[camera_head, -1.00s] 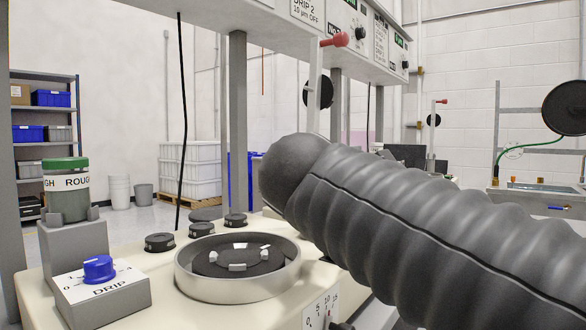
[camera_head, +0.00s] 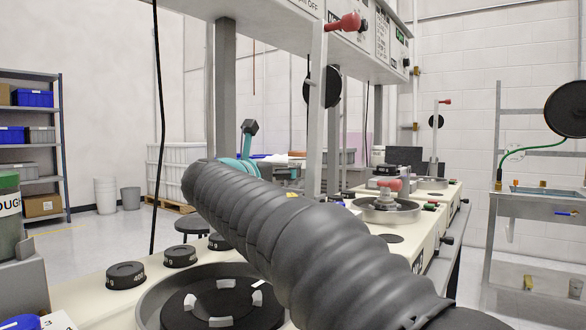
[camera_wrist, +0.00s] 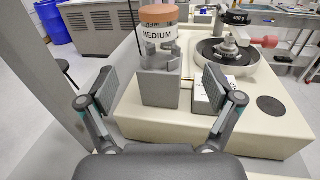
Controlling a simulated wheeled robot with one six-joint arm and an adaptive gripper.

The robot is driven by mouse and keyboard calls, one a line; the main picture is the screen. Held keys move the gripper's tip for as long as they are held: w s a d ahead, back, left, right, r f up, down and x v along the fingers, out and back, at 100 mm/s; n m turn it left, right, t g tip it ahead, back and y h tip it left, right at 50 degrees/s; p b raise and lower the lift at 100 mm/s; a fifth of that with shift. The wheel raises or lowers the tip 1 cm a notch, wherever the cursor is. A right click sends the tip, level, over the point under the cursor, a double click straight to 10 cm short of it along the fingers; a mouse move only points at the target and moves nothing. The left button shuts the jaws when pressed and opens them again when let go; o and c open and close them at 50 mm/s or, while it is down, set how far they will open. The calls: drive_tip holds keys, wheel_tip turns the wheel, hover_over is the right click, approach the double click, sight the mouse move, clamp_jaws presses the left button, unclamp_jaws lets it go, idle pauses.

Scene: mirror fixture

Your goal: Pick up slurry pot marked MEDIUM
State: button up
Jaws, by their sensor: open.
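The slurry pot marked MEDIUM (camera_wrist: 158,37) shows in the wrist view. It has a white label and an orange-brown lid, and stands upright in a grey holder (camera_wrist: 160,88) on a cream machine top. My gripper (camera_wrist: 158,78) is open, one finger to each side of the picture, with nothing between the pads. The pot lies ahead of the fingertips, near the middle between them, and apart from them. In the head view my dark ribbed arm covers the middle, and one teal and dark finger (camera_head: 249,140) shows beyond it. I cannot make out the MEDIUM pot there.
A green-lidded pot (camera_head: 9,215) is cut off at the left edge of the head view. Round lapping plates (camera_head: 391,211) sit on the machine tops. In the wrist view a fixture with a red knob (camera_wrist: 265,42) stands right of the pot. A blue barrel (camera_wrist: 53,22) is at upper left.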

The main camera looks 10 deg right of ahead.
sight(295, 163)
drive_tip(key=shift+p+x, duration=0.85)
drive_tip(key=shift+x, duration=5.9)
drive_tip(key=shift+r, duration=0.2)
drive_tip(key=c, duration=1.5)
drive_tip(key=shift+o, duration=0.2)
drive_tip(key=shift+r, duration=0.15)
